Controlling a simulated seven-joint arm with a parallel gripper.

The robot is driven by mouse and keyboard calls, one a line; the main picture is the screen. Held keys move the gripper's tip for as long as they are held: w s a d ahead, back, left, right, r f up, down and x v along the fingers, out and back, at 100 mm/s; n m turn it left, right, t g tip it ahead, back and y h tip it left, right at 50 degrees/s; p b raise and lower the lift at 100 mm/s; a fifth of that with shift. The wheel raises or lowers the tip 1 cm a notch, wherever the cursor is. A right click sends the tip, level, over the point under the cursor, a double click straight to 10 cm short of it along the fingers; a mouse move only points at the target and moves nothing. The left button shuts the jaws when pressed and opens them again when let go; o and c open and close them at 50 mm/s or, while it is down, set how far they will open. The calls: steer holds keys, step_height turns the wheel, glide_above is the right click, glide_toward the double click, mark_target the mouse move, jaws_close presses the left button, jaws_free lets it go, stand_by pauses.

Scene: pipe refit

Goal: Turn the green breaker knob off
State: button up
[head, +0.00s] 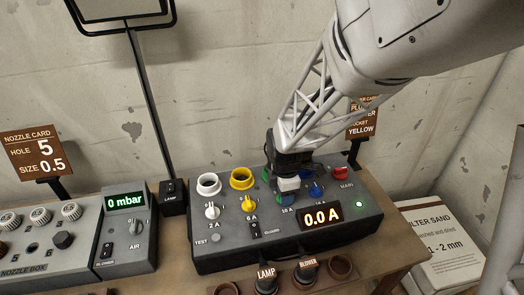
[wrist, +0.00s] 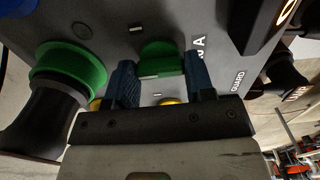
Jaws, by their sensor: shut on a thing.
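The green breaker knob (wrist: 160,58) is between the two blue-grey fingers of my gripper (wrist: 158,82) in the wrist view. My gripper is shut on it. A small white mark shows on the knob's edge; I cannot tell which setting it marks.
A white knob (head: 212,211) and a yellow knob (head: 250,204) stand left of my gripper, a blue knob (head: 317,190) close right. The current display (head: 322,216) reads 0.0 A. A green light (head: 359,204) is lit below MAIN. A guarded switch (head: 256,229) is in front.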

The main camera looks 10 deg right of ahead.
steer(key=o, duration=0.9)
steer(key=shift+r, duration=3.9)
steer(key=shift+s+a+r+m+t, duration=0.25)
steer(key=shift+s+r+m+t, duration=0.2)
steer(key=shift+s+r+m, duration=2.2)
steer(key=shift+s+a+r+m+t, duration=0.35)
steer(key=shift+s+r+m, duration=1.65)
steer(key=shift+s+m, duration=1.3)
steer(key=shift+s+a+r+m+t, duration=0.2)
steer(key=shift+s+r+m+t, duration=0.3)
steer(key=shift+s+r+m, duration=2.4)
steer(key=shift+w+f+m, duration=0.2)
steer(key=shift+f+m, duration=0.15)
steer(key=shift+f, duration=0.25)
